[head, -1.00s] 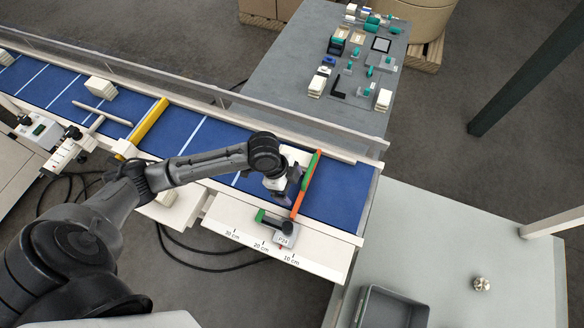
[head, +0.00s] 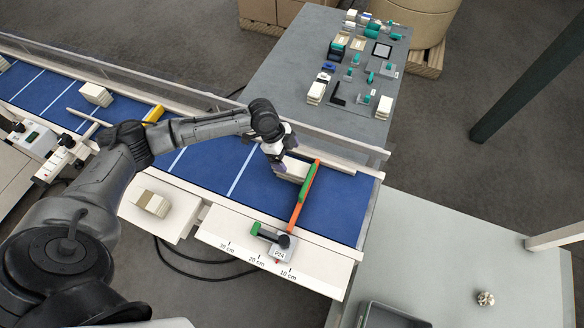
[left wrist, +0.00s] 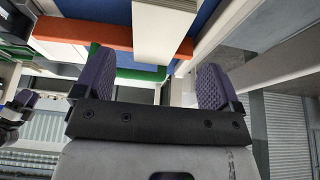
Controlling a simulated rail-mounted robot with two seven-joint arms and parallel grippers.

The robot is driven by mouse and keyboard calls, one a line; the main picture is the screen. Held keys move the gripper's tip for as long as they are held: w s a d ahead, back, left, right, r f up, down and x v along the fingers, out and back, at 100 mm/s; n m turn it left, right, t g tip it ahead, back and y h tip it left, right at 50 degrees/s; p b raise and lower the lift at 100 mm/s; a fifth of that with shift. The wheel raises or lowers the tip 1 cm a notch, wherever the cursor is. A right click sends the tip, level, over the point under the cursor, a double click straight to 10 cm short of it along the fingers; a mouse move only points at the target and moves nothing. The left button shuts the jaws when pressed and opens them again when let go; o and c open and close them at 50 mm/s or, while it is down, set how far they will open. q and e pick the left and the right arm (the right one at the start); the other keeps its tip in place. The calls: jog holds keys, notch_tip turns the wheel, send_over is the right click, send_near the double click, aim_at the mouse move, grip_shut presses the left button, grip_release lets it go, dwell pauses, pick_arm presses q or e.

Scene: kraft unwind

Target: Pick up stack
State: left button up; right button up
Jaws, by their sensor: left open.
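A pale stack (head: 293,170) of flat pieces lies on the blue conveyor belt, beside the orange and green stop bar (head: 305,195). My left gripper (head: 276,159) is at the stack's far left end in the head view, its fingertips partly hidden by the wrist. In the left wrist view, the purple fingers (left wrist: 158,85) are wide apart with nothing between them. The stack (left wrist: 164,28) shows beyond the fingertips there, crossing the orange bar (left wrist: 85,33). I cannot tell whether the gripper touches the stack. My right gripper is not identifiable in these views.
A clear guard rail (head: 215,98) runs along the belt's far side. A clamp marked P24 (head: 279,252) sits on the front scale plate. Other stacks lie on the belt (head: 96,94) and a front shelf (head: 152,203). A grey table (head: 450,240) stands at right.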

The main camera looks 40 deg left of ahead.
aim_at(291, 164)
pick_arm(q)
jog(key=shift+d+f, duration=0.2)
jog(key=shift+f, duration=0.25)
jog(key=shift+w+d+f+p, duration=0.1)
jog(key=shift+f+p, duration=0.3)
jog(key=shift+f, duration=0.15)
jog(key=p+x, duration=0.1)
jog(key=x, duration=0.2)
jog(key=shift+f, duration=0.55)
jog(key=shift+f, duration=0.3)
jog(key=c, duration=1.1)
jog(key=shift+o, duration=0.2)
jog(key=shift+r, duration=0.15)
